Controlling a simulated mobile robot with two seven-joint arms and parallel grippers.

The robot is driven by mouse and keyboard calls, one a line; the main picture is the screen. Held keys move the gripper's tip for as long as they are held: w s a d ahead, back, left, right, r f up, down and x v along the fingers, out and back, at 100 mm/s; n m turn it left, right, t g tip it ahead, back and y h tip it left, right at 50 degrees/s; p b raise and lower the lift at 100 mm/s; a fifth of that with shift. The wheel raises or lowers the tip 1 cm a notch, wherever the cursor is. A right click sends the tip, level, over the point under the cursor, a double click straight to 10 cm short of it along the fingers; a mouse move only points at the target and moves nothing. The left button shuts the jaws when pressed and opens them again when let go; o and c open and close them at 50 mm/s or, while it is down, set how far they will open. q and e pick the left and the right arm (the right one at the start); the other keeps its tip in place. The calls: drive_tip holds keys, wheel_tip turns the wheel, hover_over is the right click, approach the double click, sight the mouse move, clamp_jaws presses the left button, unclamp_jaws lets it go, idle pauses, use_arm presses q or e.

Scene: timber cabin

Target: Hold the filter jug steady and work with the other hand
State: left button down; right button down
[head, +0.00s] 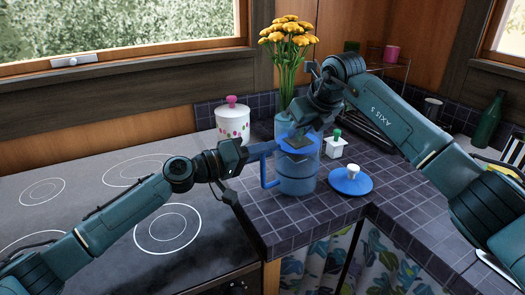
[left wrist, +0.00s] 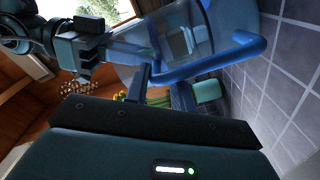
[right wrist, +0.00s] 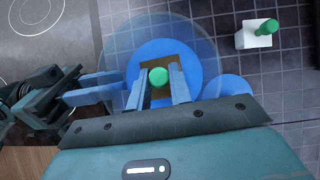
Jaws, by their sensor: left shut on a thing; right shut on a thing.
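The filter jug (head: 296,178), clear blue with a blue handle (head: 264,172), stands upright on the tiled counter. My left gripper (head: 249,152) is shut on the jug at the upper part of its handle; the left wrist view shows the handle (left wrist: 250,52) close up. My right gripper (head: 299,143) points down into the jug's open top, shut on a small piece with a round green knob (right wrist: 158,77). Below it are a blue insert (right wrist: 195,65) and a brown square area. The fingers hide most of the held piece.
A blue lid (head: 345,186) with a white knob lies right of the jug. A white block (head: 335,150) with a green knob stands behind the lid. A vase of yellow flowers (head: 290,38) and a dotted canister (head: 233,124) stand behind. The hob (head: 95,215) fills the left.

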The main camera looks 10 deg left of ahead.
use_arm(q)
drive_tip(key=shift+f, duration=0.45)
use_arm(e)
drive_tip(key=shift+r, duration=3.1)
wheel_tip(320, 180, up, 4)
drive_tip(key=shift+a, duration=0.1)
use_arm(q)
drive_tip(key=c, duration=1.6)
unclamp_jaws()
drive_tip(key=o, duration=0.3)
use_arm(e)
drive_tip(key=shift+w, duration=0.15)
use_arm(q)
drive_tip(key=shift+o, duration=1)
drive_tip(key=shift+r, duration=0.25)
